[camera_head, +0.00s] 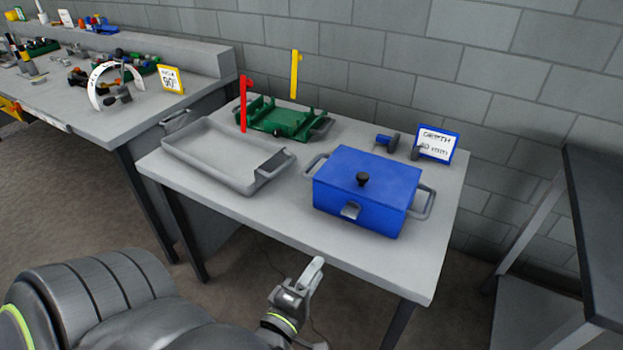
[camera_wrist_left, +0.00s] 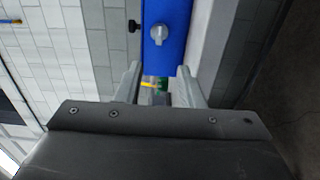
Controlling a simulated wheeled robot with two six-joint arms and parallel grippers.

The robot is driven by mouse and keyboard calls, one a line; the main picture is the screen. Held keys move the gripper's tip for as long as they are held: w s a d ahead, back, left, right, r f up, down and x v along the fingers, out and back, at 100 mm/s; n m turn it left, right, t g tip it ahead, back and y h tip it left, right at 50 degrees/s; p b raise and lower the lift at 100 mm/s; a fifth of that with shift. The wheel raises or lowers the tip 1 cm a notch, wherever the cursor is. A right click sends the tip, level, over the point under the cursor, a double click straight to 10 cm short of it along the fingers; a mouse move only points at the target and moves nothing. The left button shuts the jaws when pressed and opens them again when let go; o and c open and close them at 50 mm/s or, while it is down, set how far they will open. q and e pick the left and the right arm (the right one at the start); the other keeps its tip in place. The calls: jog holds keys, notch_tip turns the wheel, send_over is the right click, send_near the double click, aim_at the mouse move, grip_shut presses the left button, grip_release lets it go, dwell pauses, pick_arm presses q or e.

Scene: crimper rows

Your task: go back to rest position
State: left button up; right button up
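My left gripper (camera_head: 314,268) is in front of the table's front edge, below and apart from the blue box, in the head view. In the left wrist view its two fingers (camera_wrist_left: 162,78) stand apart with a gap between them, and nothing is held. The blue lidded box (camera_head: 365,190) has a black knob and side handles and sits closed on the table. A blue surface with a grey knob-like part (camera_wrist_left: 165,35) shows beyond the fingers in the left wrist view. My right gripper is not in view.
A second cluttered bench (camera_head: 80,110) stands left. A dark-topped table (camera_head: 595,220) stands right.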

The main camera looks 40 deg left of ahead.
pick_arm(q)
jog(key=shift+s, duration=0.25)
dwell(0.5)
jog(key=s+d+f+m+g+h+p, duration=0.1)
jog(key=s+f+m+g, duration=0.2)
jog(key=f, duration=0.8)
jog(key=s+f+m+g+h, duration=0.1)
jog(key=s+f+m+g, duration=0.2)
jog(key=f, duration=0.7)
jog(key=s+d+f+m+g+h+p, duration=0.1)
jog(key=f+m+g, duration=0.3)
jog(key=f, duration=0.7)
jog(key=s+a+f+m+g+p, duration=0.1)
jog(key=s+f+m, duration=0.4)
jog(key=s, duration=0.5)
jog(key=s+a+f+m+g, duration=0.3)
jog(key=s+f+m+g, duration=0.2)
jog(key=s+f, duration=0.3)
jog(key=shift+s+a+p, duration=0.2)
jog(key=shift+s+p, duration=0.15)
jog(key=shift+s, duration=0.7)
